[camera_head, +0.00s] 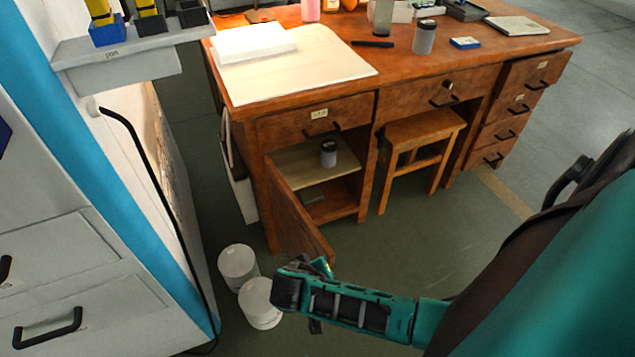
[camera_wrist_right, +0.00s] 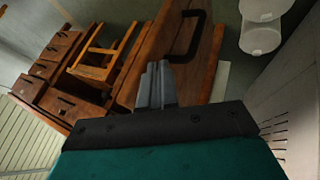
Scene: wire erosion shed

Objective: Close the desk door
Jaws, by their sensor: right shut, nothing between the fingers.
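The wooden desk (camera_head: 290,112) has its left cabinet door (camera_head: 299,213) standing open, swung out toward me. Inside the cabinet, a shelf (camera_head: 295,165) holds a dark-lidded jar (camera_head: 328,153). My right gripper (camera_head: 322,265) is near the door's lower free end. In the right wrist view its fingers (camera_wrist_right: 157,85) are together and empty, in front of a brown wooden panel (camera_wrist_right: 205,75) with a black handle (camera_wrist_right: 187,36), which looks like the door. I cannot tell whether they touch. My left gripper is out of view.
Two white buckets (camera_head: 238,267) (camera_head: 260,303) stand on the floor left of my right gripper. A wooden stool (camera_head: 424,135) is under the desk's middle. A grey cabinet (camera_head: 75,270) stands at left. A black cable (camera_head: 147,160) hangs beside it. Floor right of the door is clear.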

